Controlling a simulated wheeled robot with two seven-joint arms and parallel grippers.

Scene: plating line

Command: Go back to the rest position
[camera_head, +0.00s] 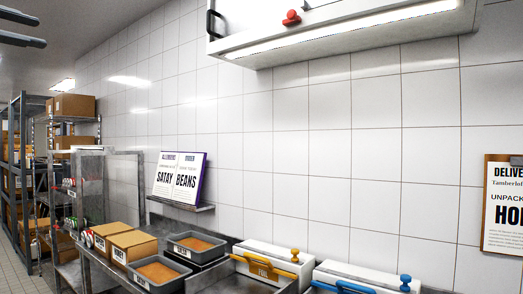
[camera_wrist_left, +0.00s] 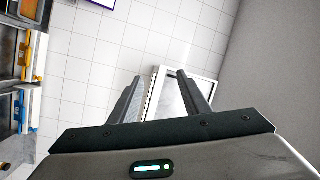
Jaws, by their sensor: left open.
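My left gripper (camera_head: 41,31) shows in the top left corner of the head view, raised high and well apart from the counter. Its two dark fingers are spread, with nothing between them. In the left wrist view the same gripper (camera_wrist_left: 160,77) is open and empty, with a white-framed panel (camera_wrist_left: 203,88) beyond the fingers against the tiled wall. My right gripper is in neither view.
A counter holds cardboard boxes (camera_head: 133,245), trays with orange-brown contents (camera_head: 161,272) and white bins with yellow (camera_head: 264,268) and blue (camera_head: 343,287) handles. A white cabinet (camera_head: 345,33) overhangs. A sign (camera_head: 179,178) stands on a wall ledge. Shelving (camera_head: 42,135) stands left.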

